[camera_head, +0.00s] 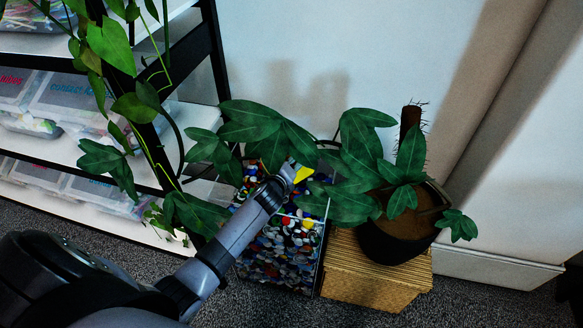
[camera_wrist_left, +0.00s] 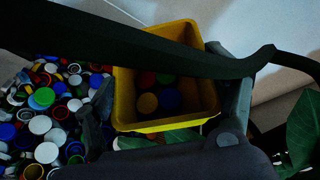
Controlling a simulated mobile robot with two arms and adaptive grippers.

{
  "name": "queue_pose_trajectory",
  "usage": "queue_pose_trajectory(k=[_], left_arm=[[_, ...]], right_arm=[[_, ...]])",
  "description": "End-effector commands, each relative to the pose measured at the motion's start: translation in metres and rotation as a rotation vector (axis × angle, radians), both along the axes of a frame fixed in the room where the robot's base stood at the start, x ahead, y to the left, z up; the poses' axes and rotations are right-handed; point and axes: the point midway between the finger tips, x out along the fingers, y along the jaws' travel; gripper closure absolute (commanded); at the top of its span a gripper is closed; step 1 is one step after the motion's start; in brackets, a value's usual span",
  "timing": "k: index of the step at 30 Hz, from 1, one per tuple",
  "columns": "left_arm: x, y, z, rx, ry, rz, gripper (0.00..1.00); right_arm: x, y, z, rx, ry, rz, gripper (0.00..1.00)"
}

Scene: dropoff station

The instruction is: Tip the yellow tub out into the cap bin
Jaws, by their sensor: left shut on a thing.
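The yellow tub (camera_wrist_left: 126,95) is held in my left gripper (camera_wrist_left: 168,112), with one dark finger on each side of it. Several caps (camera_wrist_left: 160,95) in red, green, blue and yellow lie in the tub. In the head view only a small yellow part of the tub (camera_head: 303,173) shows between leaves, at the end of my left arm. The cap bin (camera_head: 279,272) is a clear-walled box full of many-coloured caps, standing below the tub. Its caps also show left of the tub in the left wrist view. My right gripper is not in view.
A potted plant (camera_head: 385,245) stands on a woven box (camera_head: 375,275) right of the bin, and its leaves (camera_head: 265,130) hang over the bin and my gripper. A dark bar crosses the left wrist view. A shelf (camera_head: 85,212) with clear boxes stands left; a wall is behind.

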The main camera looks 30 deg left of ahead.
Motion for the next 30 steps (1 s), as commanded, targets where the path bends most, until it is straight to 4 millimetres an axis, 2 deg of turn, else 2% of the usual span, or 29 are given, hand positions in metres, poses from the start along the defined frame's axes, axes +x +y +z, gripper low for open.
queue_pose_trajectory(k=[1, 15, 30], left_arm=[[-0.001, 0.002, -0.005, -0.034, -0.022, 0.001, 0.49], [-0.009, 0.014, -0.016, -0.348, -0.226, 0.0, 0.49], [-0.018, 0.028, -0.016, -0.647, -0.42, 0.0, 0.49]], right_arm=[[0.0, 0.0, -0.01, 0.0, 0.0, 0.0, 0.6], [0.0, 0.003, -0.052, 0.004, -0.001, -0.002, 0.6], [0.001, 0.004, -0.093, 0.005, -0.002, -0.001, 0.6]])
